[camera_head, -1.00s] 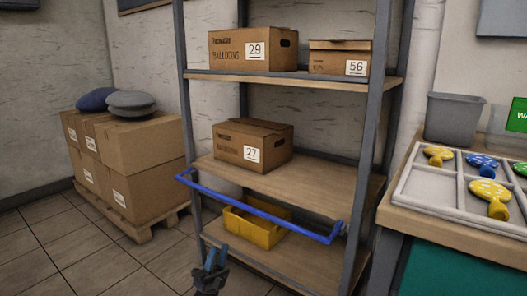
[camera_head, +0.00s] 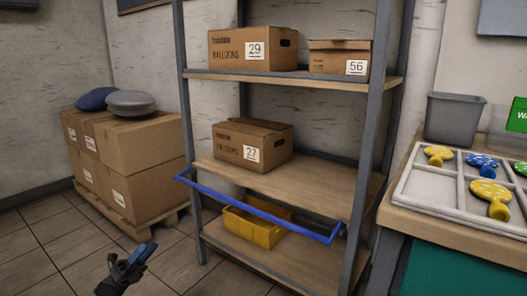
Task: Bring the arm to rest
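My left gripper (camera_head: 132,259) shows at the lower left of the head view, over the tiled floor, in front of the pallet and left of the shelf rack (camera_head: 362,170). It is apart from both. Its blue fingers look spread with a gap between them, and I see nothing held. Most of the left arm is below the frame. My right gripper is not in view.
A blue bar (camera_head: 262,212) juts from the front of the rack above a yellow bin (camera_head: 255,227). Boxes (camera_head: 252,146) stand on the shelves. Stacked cartons (camera_head: 140,165) sit on a pallet at left.

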